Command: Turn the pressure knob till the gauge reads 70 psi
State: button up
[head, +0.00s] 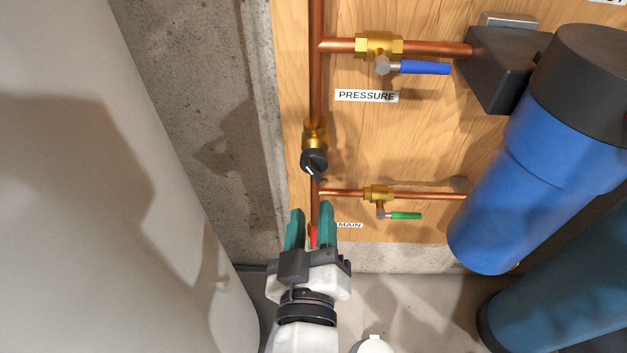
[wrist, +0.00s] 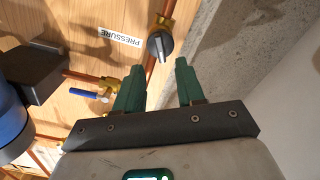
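The pressure knob (head: 314,161) is black with a white pointer mark and sits on a brass fitting on the vertical copper pipe, below and left of the PRESSURE label (head: 366,96). In the wrist view the knob (wrist: 160,46) is just beyond the fingertips, apart from them. My gripper (head: 311,207) has green fingers, spread apart with nothing between them, below the knob in the head view. The gripper also shows in the wrist view (wrist: 158,72). No gauge face can be made out in either view.
A blue-handled valve (head: 425,67) is at upper right and a green-handled valve (head: 405,216) at lower right. A blue filter housing (head: 530,170) stands right. A large pale cylinder (head: 90,200) fills the left. A MAIN label (head: 350,225) is partly covered by my gripper.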

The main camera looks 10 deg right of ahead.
aim_at(314, 176)
jog(key=w, duration=0.5)
jog(key=w+d, duration=0.1)
jog(key=w, duration=0.1)
jog(key=shift+w+d, duration=0.1)
jog(key=shift+w, duration=0.05)
grip_shut()
dwell(0.3)
